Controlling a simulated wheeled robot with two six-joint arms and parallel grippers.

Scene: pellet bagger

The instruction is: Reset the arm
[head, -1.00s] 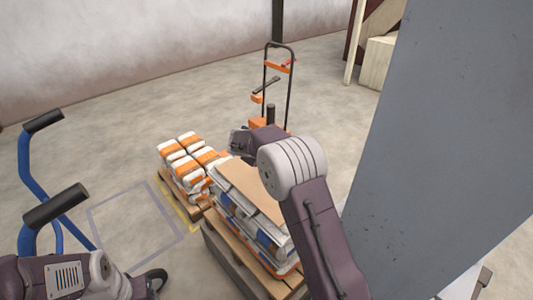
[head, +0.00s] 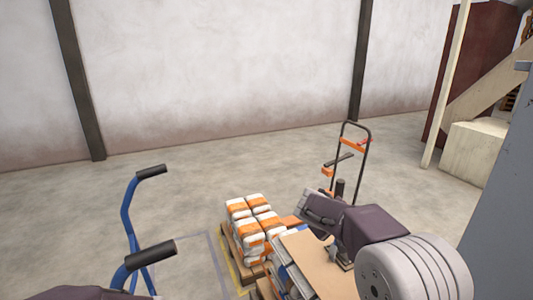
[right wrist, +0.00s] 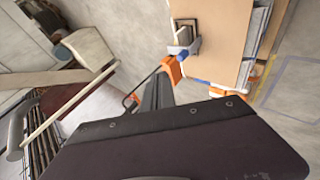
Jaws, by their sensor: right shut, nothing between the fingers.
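My right arm reaches in from the lower right of the head view. My right gripper (head: 317,208) is at its far end, above the stack topped with a cardboard sheet (head: 312,265); it is shut and holds nothing. Its fingers are small and partly hidden by the wrist. A dark purple link of mine fills the bottom of the right wrist view, with the cardboard (right wrist: 222,45) beyond it. Only a sliver of my left arm shows at the lower left of the head view; its gripper is out of frame.
White and orange bags (head: 250,218) stand stacked on a pallet at centre. A pallet truck with an orange-trimmed handle (head: 347,158) is behind the stack. A blue-framed hand truck (head: 128,215) stands left. A grey panel (head: 498,210) borders the right. Open floor lies towards the back wall.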

